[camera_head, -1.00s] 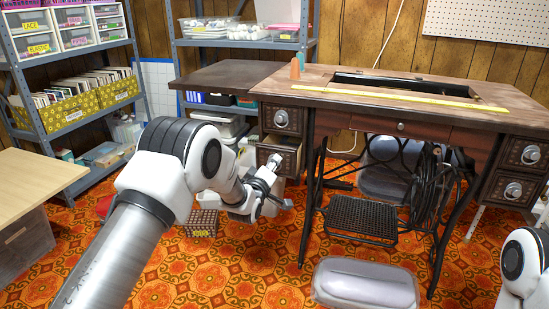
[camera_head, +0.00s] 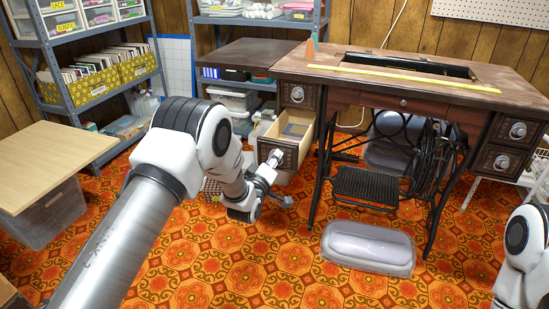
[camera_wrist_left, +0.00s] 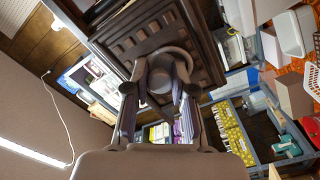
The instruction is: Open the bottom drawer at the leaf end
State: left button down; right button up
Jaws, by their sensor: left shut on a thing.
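The sewing table (camera_head: 430,100) has its leaf (camera_head: 245,52) out at the left end. The bottom drawer (camera_head: 292,157) at that end stands clearly pulled out, with its pale inside and a flat bluish item (camera_head: 296,129) showing. My left gripper (camera_head: 272,163) is at the drawer's front, shut on its round knob. In the left wrist view the fingers (camera_wrist_left: 160,75) close around the knob (camera_wrist_left: 160,83) against the dark panelled drawer front (camera_wrist_left: 150,45). The top drawer (camera_head: 297,95) above it is shut. My right gripper is out of view; only part of that arm shows at the right edge.
The treadle (camera_head: 366,185) and iron legs stand right of the drawer. A clear lidded bin (camera_head: 368,247) lies on the patterned floor. A shelf (camera_head: 95,95) and a light wooden table (camera_head: 50,160) are at left. Floor in front of the drawer is partly clear.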

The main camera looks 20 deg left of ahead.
pick_arm(q)
jog(key=c, duration=0.9)
grip_release()
jog(key=shift+c, duration=0.2)
jog(key=s, duration=1.2)
jog(key=shift+a, duration=0.2)
